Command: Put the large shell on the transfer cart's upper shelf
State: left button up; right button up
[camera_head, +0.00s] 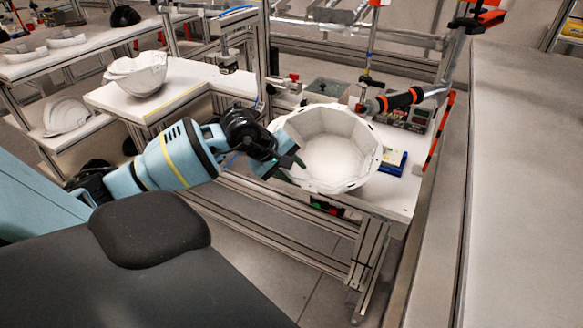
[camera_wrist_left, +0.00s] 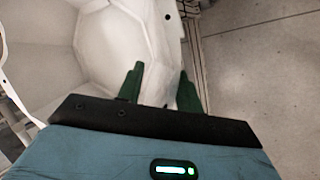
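The large shell (camera_head: 335,150), a white faceted open bowl, sits mouth-up on a white-topped workbench (camera_head: 398,200) in the head view. My left gripper (camera_head: 287,163) is at the shell's near-left rim. In the left wrist view its two green fingers (camera_wrist_left: 159,85) stand apart, with white shell wall (camera_wrist_left: 105,40) behind and between them. The left finger lies over the shell's inside and the right one near its outer edge. Firm contact cannot be seen. My right gripper is not in view. I cannot tell for certain which rack is the transfer cart.
A white shell (camera_head: 140,76) stands on a white surface at the left. Shelves farther left hold more shell parts (camera_head: 66,116). An orange-and-black tool (camera_head: 398,100), a device (camera_head: 408,112) and a blue item (camera_head: 393,162) are beside the large shell. A grey panel fills the right.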

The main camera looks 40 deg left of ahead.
pick_arm(q)
jog(key=shift+r, duration=0.1)
jog(key=shift+r, duration=0.25)
jog(key=shift+s+a+r, duration=0.2)
jog(key=shift+r, duration=0.05)
jog(key=v, duration=1.1)
jog(key=shift+p, duration=0.35)
jog(key=shift+d+f, duration=0.1)
